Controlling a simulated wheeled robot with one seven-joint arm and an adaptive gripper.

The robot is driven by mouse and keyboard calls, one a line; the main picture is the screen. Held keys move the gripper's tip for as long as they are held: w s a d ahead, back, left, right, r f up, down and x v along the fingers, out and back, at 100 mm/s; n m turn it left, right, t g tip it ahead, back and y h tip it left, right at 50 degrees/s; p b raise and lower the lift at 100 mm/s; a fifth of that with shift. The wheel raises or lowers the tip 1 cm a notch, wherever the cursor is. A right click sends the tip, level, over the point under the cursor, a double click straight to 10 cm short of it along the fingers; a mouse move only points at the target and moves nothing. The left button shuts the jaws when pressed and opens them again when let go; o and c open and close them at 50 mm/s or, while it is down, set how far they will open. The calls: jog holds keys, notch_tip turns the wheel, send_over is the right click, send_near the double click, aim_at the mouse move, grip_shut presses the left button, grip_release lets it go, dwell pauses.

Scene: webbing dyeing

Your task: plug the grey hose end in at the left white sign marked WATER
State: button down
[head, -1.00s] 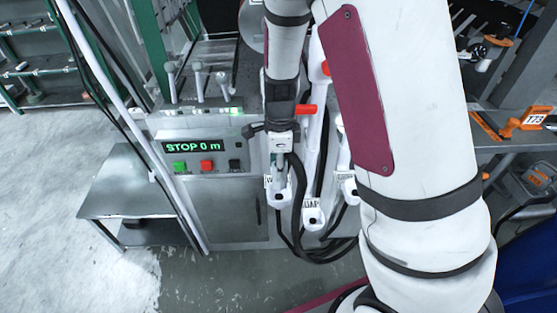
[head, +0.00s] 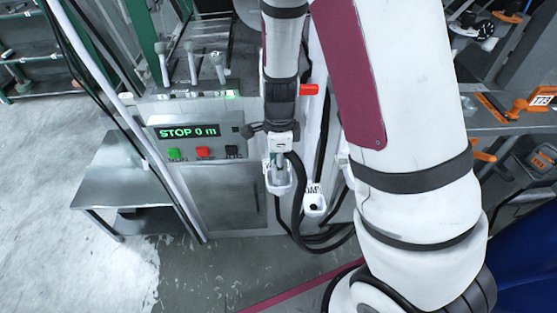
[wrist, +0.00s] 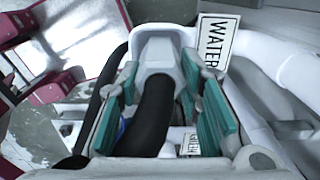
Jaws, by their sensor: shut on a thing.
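My gripper (head: 281,150) is in front of the machine's left white holder (head: 280,188). In the wrist view its teal-padded jaws (wrist: 164,100) are shut on the grey hose end (wrist: 158,55), and the black hose (wrist: 152,115) runs out between them. In the head view the hose end (head: 277,176) points down at the holder's mouth; whether it is seated I cannot tell. A white WATER sign (wrist: 216,42) stands at the upper right in the wrist view. Another sign (wrist: 191,144), partly hidden, shows lower down, behind the jaws.
A second white holder (head: 315,202) with a label is just to the right, and black hoses (head: 318,238) hang below. A control panel reading STOP 0 m (head: 188,131) is at the left. A grey metal table (head: 125,170) stands further left, with open floor before it.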

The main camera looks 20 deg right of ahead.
jog(key=c, duration=1.1)
grip_release()
jog(key=shift+o, duration=0.2)
notch_tip(320, 180, up, 12)
jog(key=s+r+n+t, duration=0.5)
jog(key=s+r+n, duration=1.2)
jog(key=n, duration=0.4)
jog(key=shift+r+n+t, duration=0.3)
